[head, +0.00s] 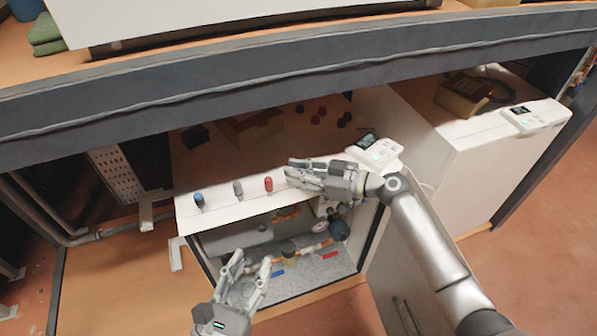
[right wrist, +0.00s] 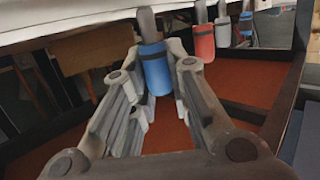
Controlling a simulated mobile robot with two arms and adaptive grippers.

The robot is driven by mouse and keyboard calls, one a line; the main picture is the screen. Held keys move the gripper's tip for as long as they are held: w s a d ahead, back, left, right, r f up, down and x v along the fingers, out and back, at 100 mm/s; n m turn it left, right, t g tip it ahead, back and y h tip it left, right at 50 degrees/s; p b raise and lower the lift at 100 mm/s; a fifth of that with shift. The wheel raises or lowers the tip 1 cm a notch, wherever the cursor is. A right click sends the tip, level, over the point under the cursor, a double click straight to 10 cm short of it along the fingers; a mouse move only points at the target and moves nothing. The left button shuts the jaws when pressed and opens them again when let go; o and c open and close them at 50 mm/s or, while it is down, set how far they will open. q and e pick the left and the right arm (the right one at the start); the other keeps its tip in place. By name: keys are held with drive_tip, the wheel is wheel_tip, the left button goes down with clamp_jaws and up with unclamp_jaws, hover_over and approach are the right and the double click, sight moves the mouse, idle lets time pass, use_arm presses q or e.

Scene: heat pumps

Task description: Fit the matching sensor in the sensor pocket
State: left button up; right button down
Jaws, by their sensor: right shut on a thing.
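My right gripper (head: 290,170) is at the white top front edge of the open heat pump (head: 225,213). In the right wrist view its fingers (right wrist: 155,100) are shut on a blue sensor (right wrist: 156,72) with a dark band; the head view hides this sensor. To its left in the head view stand a red sensor (head: 269,184), a grey sensor (head: 238,189) and another blue sensor (head: 199,200), upright in a row. My left gripper (head: 252,262) is open and empty before the open compartment. I cannot make out the sensor pocket for sure.
Inside the compartment are pipes, a blue label (head: 277,273) and a red label (head: 330,255). A white controller (head: 378,150) sits right of my right gripper. A closed white unit (head: 470,145) stands at right. A dark beam (head: 200,98) crosses above.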

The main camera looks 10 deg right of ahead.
drive_tip(key=c, duration=1.4)
unclamp_jaws()
drive_tip(key=shift+f, duration=0.1)
drive_tip(key=v, duration=1.2)
